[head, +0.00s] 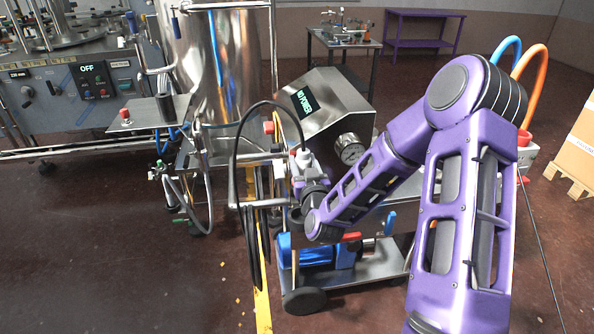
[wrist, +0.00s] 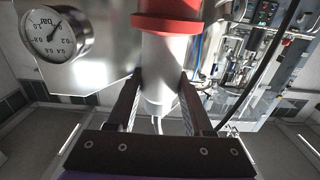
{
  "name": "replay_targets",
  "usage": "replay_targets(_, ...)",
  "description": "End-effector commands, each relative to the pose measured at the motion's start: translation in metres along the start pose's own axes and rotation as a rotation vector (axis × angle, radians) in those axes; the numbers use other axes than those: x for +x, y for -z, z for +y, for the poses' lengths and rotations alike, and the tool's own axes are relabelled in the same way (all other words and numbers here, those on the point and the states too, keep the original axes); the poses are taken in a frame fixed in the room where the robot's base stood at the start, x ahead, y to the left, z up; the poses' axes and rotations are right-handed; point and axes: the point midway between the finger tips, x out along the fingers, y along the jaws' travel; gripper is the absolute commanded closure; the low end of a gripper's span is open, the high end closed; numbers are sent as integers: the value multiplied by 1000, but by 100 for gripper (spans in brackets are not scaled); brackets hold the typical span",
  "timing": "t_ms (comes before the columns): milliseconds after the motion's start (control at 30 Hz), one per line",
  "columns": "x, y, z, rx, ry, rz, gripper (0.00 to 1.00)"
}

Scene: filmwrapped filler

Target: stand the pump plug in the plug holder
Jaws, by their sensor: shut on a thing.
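The pump plug (wrist: 166,85) has a pale grey-white body and a red collar, which is cut off by the top of the wrist view. My gripper (wrist: 160,92) is shut on its pale body, one dark finger on each side. In the head view, the plug (head: 303,157) shows small and pale at the end of my arm, in front of the steel cabinet, with a black cable arching over from its top. My gripper (head: 300,172) is partly hidden there by my wrist. I cannot clearly make out the plug holder.
A steel cabinet (head: 320,105) with a "NO POWER" display and a gauge (head: 349,148) stands behind the plug. A steel vessel (head: 225,65) is to the left. A dark cup (head: 164,106) stands on a shelf with a red button. A blue pump (head: 318,255) sits below on a cart.

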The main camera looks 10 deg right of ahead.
Motion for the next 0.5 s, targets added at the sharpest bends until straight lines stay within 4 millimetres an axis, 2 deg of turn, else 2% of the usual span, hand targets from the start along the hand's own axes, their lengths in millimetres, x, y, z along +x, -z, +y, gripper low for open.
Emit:
replay_targets(33,1,-9,0,-1,0,1,100)
replay_targets(100,2,-14,0,-2,0,3,100)
replay_targets(500,1,-14,0,-3,1,3,100)
